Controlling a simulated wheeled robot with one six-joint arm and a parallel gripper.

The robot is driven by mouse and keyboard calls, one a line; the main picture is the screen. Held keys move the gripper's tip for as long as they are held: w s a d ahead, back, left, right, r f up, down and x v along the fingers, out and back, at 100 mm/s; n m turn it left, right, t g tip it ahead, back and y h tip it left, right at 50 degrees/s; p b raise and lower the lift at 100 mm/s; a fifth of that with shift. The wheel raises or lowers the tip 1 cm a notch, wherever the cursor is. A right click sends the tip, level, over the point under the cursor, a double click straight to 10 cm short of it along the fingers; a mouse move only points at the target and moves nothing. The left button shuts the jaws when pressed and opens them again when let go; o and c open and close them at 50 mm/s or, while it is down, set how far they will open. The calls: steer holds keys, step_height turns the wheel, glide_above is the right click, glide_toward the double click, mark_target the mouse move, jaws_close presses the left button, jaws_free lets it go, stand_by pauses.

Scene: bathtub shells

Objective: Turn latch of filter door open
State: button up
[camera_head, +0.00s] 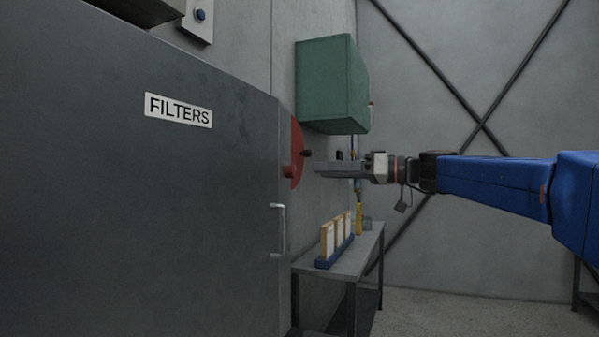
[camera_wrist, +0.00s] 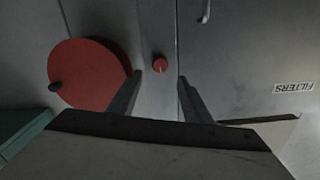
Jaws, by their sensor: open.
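The filter door (camera_head: 180,200) is a large dark grey panel labelled FILTERS, filling the left of the head view; it looks closed. In the upside-down wrist view, the door (camera_wrist: 245,60) lies right of a vertical seam. A small round red knob with a pale mark, apparently the latch (camera_wrist: 159,64), sits just left of that seam.
The large red disc with a dark knob (camera_wrist: 88,75) is close beside one finger. A green box (camera_head: 330,85) hangs above my gripper. Below stands a bench (camera_head: 345,262) with a blue rack of filters (camera_head: 335,250). A metal handle (camera_head: 278,230) sticks out from the door.

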mark_target(295, 170)
steer(key=x, duration=0.8)
steer(key=shift+a+f, duration=0.1)
steer(key=c, duration=1.1)
